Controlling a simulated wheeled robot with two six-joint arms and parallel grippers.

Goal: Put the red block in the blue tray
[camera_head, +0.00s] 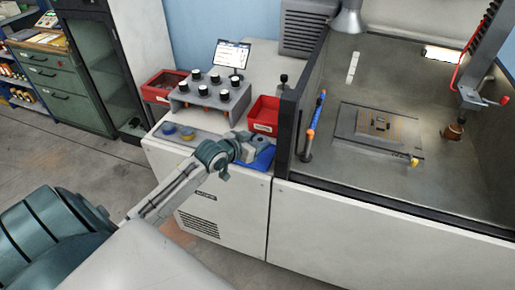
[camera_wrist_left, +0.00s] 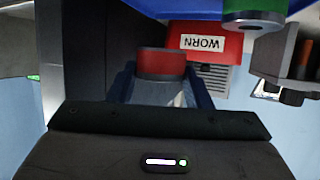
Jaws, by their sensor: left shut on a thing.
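My left gripper (camera_head: 258,143) is low over the blue tray (camera_head: 265,158) at the front right of the bench top and covers part of it. In the left wrist view the red block (camera_wrist_left: 160,64) sits between the fingers of my left gripper (camera_wrist_left: 160,85), which is shut on it. The block is hidden in the head view. A blue surface, seemingly the tray (camera_wrist_left: 175,8), runs along the top edge of the wrist view. I cannot tell whether the block touches the tray. My right gripper is not in view.
A red bin (camera_head: 263,114) stands just behind the tray; its label reads WORN in the wrist view (camera_wrist_left: 205,42). A rack with black knobs (camera_head: 208,92) and another red bin (camera_head: 163,84) are to the left. The machine enclosure's dark post (camera_head: 287,130) rises close on the right.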

